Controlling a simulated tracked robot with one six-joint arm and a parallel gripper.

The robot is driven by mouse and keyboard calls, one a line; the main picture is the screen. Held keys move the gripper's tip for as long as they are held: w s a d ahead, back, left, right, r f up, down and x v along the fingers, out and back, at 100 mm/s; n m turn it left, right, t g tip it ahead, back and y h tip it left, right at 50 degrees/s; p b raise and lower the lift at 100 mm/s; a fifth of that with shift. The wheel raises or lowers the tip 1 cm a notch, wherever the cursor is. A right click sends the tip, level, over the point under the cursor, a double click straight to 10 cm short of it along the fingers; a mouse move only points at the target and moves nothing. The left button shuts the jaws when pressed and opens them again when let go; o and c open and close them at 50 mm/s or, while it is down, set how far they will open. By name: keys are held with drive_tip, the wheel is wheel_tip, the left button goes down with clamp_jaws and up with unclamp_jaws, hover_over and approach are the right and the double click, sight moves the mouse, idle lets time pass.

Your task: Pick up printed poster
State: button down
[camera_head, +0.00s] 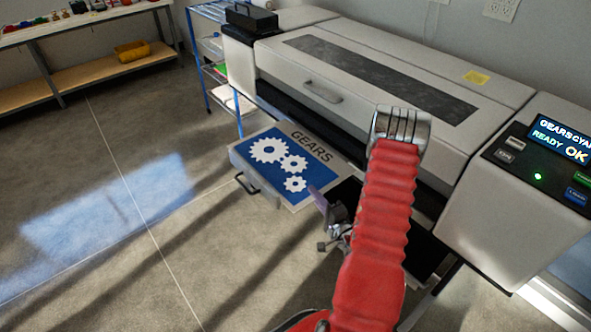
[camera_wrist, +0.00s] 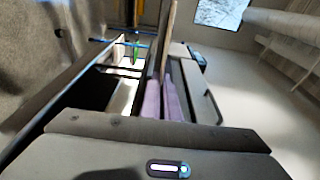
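The printed poster (camera_head: 290,165) is blue with white gears and the word GEARS on a pale border. It lies flat on the grey pull-out tray (camera_head: 243,165) at the front of the large printer. My gripper (camera_head: 318,196) is at the poster's near right edge, its lilac finger tilted and partly overlapping that corner. In the wrist view, the lilac fingers (camera_wrist: 163,98) are close together, with a thin pale edge reaching in toward them. I cannot tell whether they touch or pinch the poster. My red-sleeved arm hides part of the printer front.
The large printer (camera_head: 370,70) fills the back right, with a lit control panel (camera_head: 545,150) reading READY OK. A blue-framed rack (camera_head: 208,75) stands left of it. A shelf bench (camera_head: 85,60) holds a yellow bin (camera_head: 132,50). The left floor is clear.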

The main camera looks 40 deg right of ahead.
drive_tip(key=shift+r, duration=5)
